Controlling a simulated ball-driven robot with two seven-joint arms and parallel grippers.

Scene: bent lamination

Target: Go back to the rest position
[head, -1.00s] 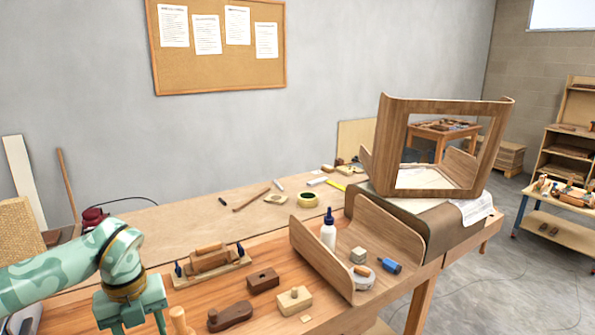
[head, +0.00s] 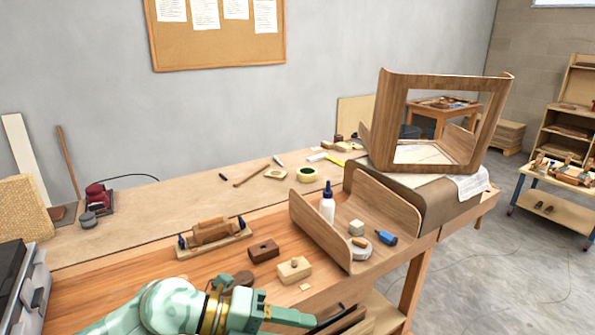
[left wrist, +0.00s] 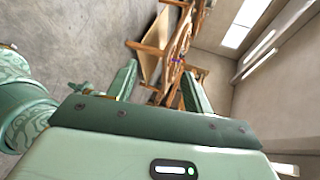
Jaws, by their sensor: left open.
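My left arm comes in at the bottom left of the head view, and my left gripper (head: 288,317) points to the right in front of the workbench's near edge. In the left wrist view, the two green fingers (left wrist: 160,84) are spread apart with nothing between them. That view looks out sideways past the fingers at floor, wooden furniture and a wall. My right gripper is in neither view.
The workbench (head: 110,275) holds a wooden plane (head: 212,231), wooden blocks (head: 294,269), a glue bottle (head: 327,204) and a bent wood tray (head: 388,212). A bent wooden frame (head: 386,125) stands on a brown form (head: 436,212).

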